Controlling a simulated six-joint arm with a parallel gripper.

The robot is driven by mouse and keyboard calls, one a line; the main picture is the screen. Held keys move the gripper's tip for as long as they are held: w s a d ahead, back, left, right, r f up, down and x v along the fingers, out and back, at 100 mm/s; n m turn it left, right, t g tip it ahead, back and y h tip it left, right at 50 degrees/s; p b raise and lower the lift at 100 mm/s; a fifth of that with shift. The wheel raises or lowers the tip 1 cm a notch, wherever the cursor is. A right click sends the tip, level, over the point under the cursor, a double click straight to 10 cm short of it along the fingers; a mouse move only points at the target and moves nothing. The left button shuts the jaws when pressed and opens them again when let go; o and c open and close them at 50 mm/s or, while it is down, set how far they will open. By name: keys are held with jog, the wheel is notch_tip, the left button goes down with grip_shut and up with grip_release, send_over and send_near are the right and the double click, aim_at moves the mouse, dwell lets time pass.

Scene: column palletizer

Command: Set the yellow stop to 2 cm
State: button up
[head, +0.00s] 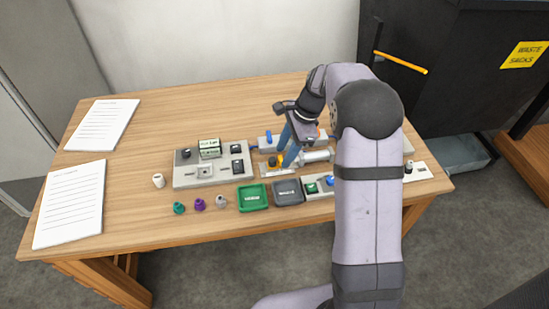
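A yellow piece (279,160), which looks like the stop, stands on a small light fixture (265,171) near the middle of the table. My gripper (289,150) points down at this fixture from above and right, its blue fingers close to the yellow piece. I cannot tell whether they touch it or whether they are open or shut. Any scale on the fixture is too small to read, so the stop's setting cannot be told. My gripper and arm hide part of the area behind and to the right.
A grey control panel (207,178) stands left of the fixture. A green tray (253,205) and a dark grey tray (288,199) lie in front. Several small knobs, one of them purple (200,204), stand at the front left. Papers (70,203) lie at the left edge.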

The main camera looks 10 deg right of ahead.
aim_at(273, 159)
jog(key=w+m, duration=0.1)
jog(key=w+f+m, duration=0.1)
jog(key=w, duration=0.1)
jog(key=w+m, duration=0.1)
jog(key=w, duration=0.1)
jog(key=shift+d+f+m+y, duration=0.3)
jog(key=shift+f+m+y, duration=0.1)
jog(key=shift+p+x, duration=0.8)
jog(key=shift+x, duration=2.8)
jog(key=shift+c, duration=0.2)
